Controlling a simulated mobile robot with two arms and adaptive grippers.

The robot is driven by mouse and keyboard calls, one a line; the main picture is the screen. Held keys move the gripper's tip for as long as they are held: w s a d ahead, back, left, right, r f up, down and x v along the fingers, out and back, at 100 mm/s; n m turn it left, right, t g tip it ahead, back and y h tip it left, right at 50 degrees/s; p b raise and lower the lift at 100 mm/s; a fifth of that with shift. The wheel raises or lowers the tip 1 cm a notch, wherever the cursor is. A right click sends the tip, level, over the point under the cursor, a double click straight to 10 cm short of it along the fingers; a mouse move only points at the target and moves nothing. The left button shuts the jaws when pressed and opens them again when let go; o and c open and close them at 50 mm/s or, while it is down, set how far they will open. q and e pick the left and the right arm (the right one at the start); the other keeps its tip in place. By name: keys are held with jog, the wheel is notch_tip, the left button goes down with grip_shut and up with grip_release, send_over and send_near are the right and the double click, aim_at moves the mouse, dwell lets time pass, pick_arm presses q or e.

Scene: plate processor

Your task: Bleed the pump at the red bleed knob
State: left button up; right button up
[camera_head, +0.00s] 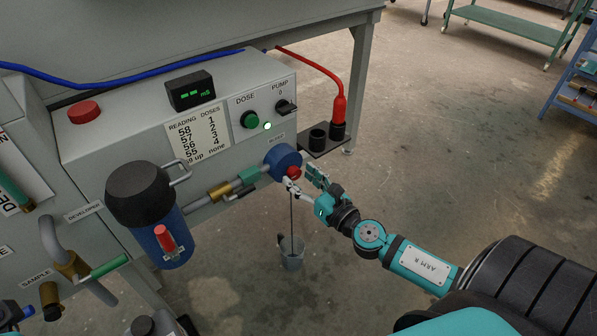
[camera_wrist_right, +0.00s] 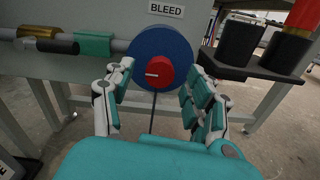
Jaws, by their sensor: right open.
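The red bleed knob (camera_head: 292,172) sits on the front of the round blue pump (camera_head: 281,160), at the right end of the pipe on the grey machine. In the right wrist view the red knob (camera_wrist_right: 158,74) has a pale slot mark and lies between my fingers. My right gripper (camera_head: 306,178) is open, with its fingers to either side of the knob; I cannot tell whether they touch it. A thin dark tube runs down from the pump to a grey cup (camera_head: 291,254) near the floor. My left gripper (camera_head: 14,315) is only partly visible at the lower left edge, and its jaws cannot be made out.
A bracket with black sockets (camera_head: 318,138) and a red plug (camera_head: 339,108) stands right of the pump. The green dose button (camera_head: 251,119) and pump switch (camera_head: 286,106) are above. A blue canister (camera_head: 160,236) stands left. Open floor lies to the right.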

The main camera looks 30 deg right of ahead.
jog(key=shift+w, duration=0.75)
jog(key=shift+c, duration=0.4)
grip_shut()
